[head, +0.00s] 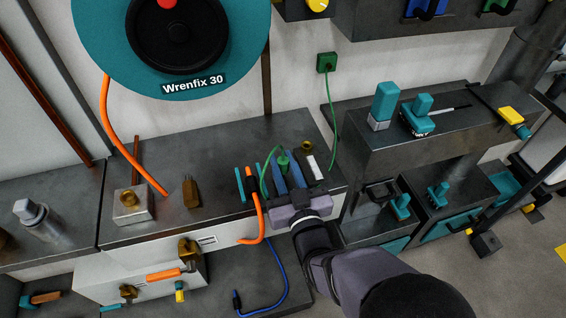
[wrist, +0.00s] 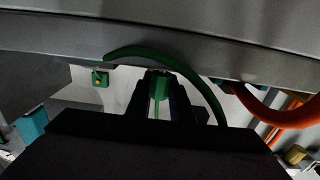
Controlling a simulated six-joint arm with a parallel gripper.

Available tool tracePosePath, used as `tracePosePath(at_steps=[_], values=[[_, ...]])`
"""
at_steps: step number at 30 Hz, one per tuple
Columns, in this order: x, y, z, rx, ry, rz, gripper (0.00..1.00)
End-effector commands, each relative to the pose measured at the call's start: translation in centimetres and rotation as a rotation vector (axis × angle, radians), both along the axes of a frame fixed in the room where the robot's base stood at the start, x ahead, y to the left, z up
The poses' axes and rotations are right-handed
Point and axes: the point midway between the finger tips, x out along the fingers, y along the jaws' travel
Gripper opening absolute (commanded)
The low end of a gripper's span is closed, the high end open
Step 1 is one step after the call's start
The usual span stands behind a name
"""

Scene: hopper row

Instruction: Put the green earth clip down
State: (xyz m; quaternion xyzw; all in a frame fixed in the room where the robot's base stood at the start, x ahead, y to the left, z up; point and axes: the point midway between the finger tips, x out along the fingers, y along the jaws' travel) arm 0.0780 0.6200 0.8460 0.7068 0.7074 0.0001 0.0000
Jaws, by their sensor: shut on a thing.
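The green earth clip (head: 283,162) is between the fingers of my gripper (head: 285,168) over the right end of the dark bench top (head: 225,150). In the wrist view the clip (wrist: 160,88) shows as a green piece between the two dark fingers of my gripper (wrist: 159,95). My gripper is shut on it. A green cable (wrist: 190,68) arcs over the fingers in the wrist view. Its thin loop also shows left of the fingers in the head view. I cannot tell whether the clip touches anything below, as the fingers and wrist hide it.
A green wall box (head: 327,62) has a cable hanging from it. An orange hose (head: 258,218) and several small teal and dark parts crowd the gripper. A brass piece (head: 191,192) and a metal block (head: 133,204) stand left; bench between is clear. The round Wrenfix drum (head: 100,45) hangs above.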

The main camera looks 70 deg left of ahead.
Motion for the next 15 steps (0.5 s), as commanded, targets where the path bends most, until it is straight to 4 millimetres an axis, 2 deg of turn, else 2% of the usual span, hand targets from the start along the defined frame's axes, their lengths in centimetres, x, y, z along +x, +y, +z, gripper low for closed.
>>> tracePosePath(at_steps=[1, 2, 3, 4, 15], values=[[0.00, 0.00, -0.28, 0.000, 0.000, 0.000, 0.00], [0.00, 0.00, -0.19, 0.000, 0.000, 0.000, 0.25], [0.00, 0.00, -0.14, 0.000, 0.000, 0.000, 0.35], [0.00, 0.00, -0.13, 0.000, 0.000, 0.000, 0.39], [0.00, 0.00, 0.07, 0.000, 0.000, 0.000, 0.39]])
